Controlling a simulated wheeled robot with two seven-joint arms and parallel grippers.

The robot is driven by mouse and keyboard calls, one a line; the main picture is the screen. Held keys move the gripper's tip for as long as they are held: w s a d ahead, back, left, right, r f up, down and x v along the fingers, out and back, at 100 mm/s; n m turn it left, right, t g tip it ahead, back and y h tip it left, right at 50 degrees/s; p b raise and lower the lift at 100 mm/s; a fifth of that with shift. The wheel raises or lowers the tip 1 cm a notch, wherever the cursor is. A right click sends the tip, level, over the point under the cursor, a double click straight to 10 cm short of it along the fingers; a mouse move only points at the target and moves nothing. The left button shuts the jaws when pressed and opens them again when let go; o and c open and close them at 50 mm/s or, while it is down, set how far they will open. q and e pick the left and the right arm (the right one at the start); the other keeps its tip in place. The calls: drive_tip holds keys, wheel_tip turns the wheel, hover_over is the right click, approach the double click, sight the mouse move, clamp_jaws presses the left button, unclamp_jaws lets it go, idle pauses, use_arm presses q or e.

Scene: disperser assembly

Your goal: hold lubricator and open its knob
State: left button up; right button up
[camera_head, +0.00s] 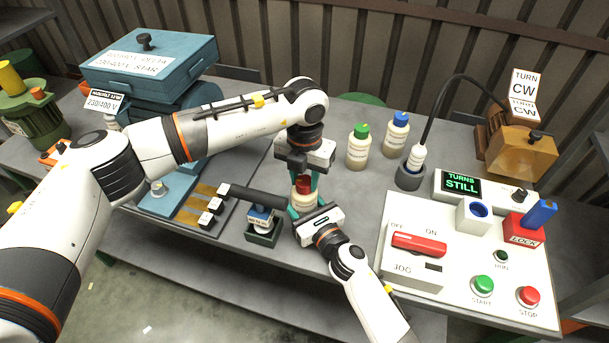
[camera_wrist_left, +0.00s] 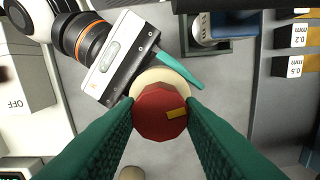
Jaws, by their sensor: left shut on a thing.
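The lubricator (camera_head: 303,202) is a cream bottle, upright on the table near the middle of the head view; its red knob (camera_head: 303,183) is on top. In the left wrist view the red knob (camera_wrist_left: 160,112), with a yellow mark, covers most of the cream body (camera_wrist_left: 163,77). My left gripper (camera_head: 305,180) points down from above, its green fingers shut on the knob's sides. My right gripper (camera_head: 306,206) comes in from the front right, its fingers around the bottle's body; it also shows in the left wrist view (camera_wrist_left: 160,78), where one finger is hidden.
Two bottles, one green-capped (camera_head: 359,147) and one blue-capped (camera_head: 396,134), stand behind to the right. A dark green tray (camera_head: 263,235) with a black-handled tool is close on the left. The control panel (camera_head: 465,265) is on the right. Some bare table lies between bottle and panel.

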sight(304, 180)
use_arm(q)
drive_tip(key=shift+w+r, duration=0.1)
use_arm(e)
drive_tip(key=shift+f, duration=0.1)
use_arm(q)
drive_tip(key=o, duration=1)
wheel_tip(304, 180, up, 12)
use_arm(e)
drive_tip(key=o, duration=1.4)
